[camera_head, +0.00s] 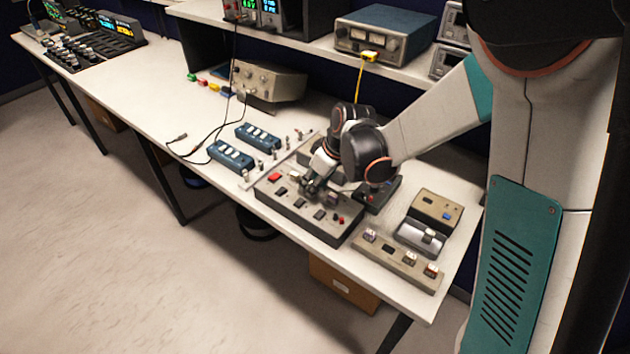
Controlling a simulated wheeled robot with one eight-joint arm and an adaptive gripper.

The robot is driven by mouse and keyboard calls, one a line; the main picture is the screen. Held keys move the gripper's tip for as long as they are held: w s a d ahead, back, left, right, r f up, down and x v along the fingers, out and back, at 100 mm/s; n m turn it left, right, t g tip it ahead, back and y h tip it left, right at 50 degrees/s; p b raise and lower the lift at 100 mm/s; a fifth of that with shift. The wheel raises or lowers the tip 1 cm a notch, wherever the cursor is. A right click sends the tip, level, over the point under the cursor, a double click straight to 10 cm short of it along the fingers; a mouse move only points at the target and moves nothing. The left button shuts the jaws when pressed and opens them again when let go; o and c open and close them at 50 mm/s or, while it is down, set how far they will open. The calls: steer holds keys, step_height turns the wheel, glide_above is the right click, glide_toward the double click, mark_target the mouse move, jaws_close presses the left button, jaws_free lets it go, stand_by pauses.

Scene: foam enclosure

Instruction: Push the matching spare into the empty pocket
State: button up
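A long beige strip (395,262) at the front right of the bench holds several small switch-like blocks. A dark spot between them looks like an empty pocket (388,249). A small light block (430,236) sits in a grey tray (408,236) just behind the strip. I cannot tell which piece is the matching spare. A dark panel (330,232) with a red button and several dark rectangles lies to the left. My gripper (310,188) points down over this panel, close to its top. Its fingers are small and dark here, so their opening and any held piece cannot be made out.
A beige box (437,207) with a blue button stands behind the grey tray. Two blue blocks (231,155) (258,136) and several small upright pegs stand left of the dark panel. Black cables lie on the bench. The bench (150,85) is mostly clear further left.

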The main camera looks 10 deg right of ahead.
steer(key=shift+r, duration=0.1)
steer(key=v, duration=1.2)
steer(key=s+d+r+m+t+h, duration=0.1)
steer(key=s+d+m, duration=0.3)
steer(key=s, duration=0.6)
steer(key=s+d+r+m+t+h, duration=0.2)
steer(key=s+d+r+m+t, duration=0.1)
steer(key=s, duration=0.7)
steer(key=shift+s+d+r+m, duration=0.2)
steer(key=shift+d+r+m, duration=0.4)
steer(key=shift+d+m, duration=0.3)
steer(key=shift+a, duration=0.1)
steer(key=shift+c, duration=0.4)
stand_by(0.5)
